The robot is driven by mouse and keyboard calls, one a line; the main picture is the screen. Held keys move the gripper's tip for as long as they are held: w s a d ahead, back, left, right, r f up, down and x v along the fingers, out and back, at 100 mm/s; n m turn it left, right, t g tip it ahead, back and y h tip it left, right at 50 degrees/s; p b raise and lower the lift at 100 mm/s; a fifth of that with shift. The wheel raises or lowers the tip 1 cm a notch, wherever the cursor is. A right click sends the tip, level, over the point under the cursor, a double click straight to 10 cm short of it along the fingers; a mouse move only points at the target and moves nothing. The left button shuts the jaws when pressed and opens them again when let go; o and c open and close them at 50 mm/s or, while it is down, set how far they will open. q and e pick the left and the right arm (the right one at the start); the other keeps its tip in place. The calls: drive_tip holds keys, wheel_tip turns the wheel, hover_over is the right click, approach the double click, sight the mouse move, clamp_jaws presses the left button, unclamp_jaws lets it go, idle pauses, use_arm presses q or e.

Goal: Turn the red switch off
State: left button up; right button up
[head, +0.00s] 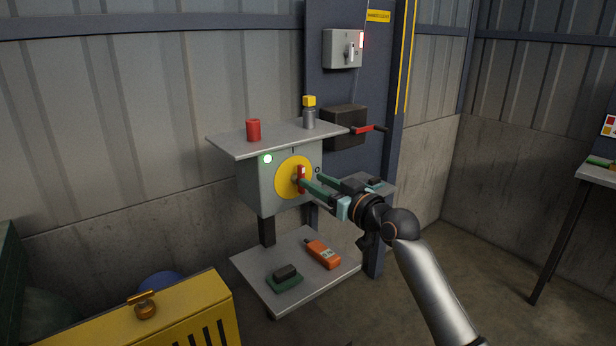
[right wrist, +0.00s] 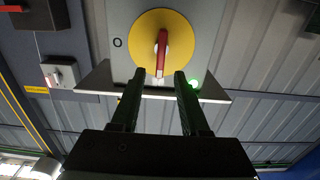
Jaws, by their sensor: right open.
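The red switch (head: 301,173) is a rotary handle on a yellow round plate (head: 284,180) on the front of a grey box (head: 254,187). Its handle stands upright, in line with a mark above the plate; an "O" mark sits to the plate's right. My right gripper (head: 311,184) is open in front of the switch, fingers pointing at it. In the right wrist view, which looks upside down, the red handle (right wrist: 162,52) lines up with the gap between the open fingertips (right wrist: 160,75). I cannot tell whether they touch it. My left gripper is out of view.
A lit green lamp (head: 267,158) is on the box. A shelf above holds a red can (head: 253,130) and a yellow-topped item (head: 309,112). A black box with a red lever (head: 368,129) is behind right. A lower shelf holds an orange device (head: 323,254).

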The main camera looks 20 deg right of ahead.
sight(303, 176)
drive_tip(key=shift+x, duration=1.8)
clamp_jaws()
